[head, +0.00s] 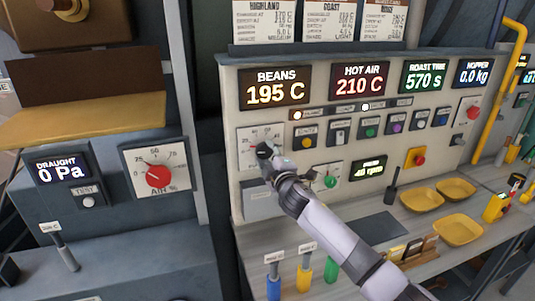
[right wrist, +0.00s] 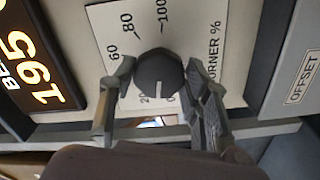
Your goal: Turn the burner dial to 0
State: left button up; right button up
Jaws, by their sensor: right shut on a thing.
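The burner dial is a dark round knob (right wrist: 159,72) on a white scale plate (right wrist: 110,25) marked BURNER %. In the right wrist view a white mark on the knob's lower edge points between the 20 and the 0. My right gripper (right wrist: 160,78) has one finger on each side of the knob and is shut on it. In the head view the right gripper (head: 265,150) covers the knob and part of the scale plate (head: 246,134). My left gripper is not in view.
The BEANS display (head: 275,87) reads 195 C above the dial. A green knob (head: 330,181) and a row of small switches are close by. Yellow bowls (head: 459,231) and colored-handled tools (head: 304,277) are on the counter below. A red AIR % dial (head: 158,176) is at left.

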jog(key=shift+n+p, duration=0.35)
jog(key=shift+n, duration=1.55)
jog(key=o, duration=1.2)
jog(key=shift+c, duration=0.2)
jog(key=shift+s, duration=0.1)
jog(key=v, duration=1.2)
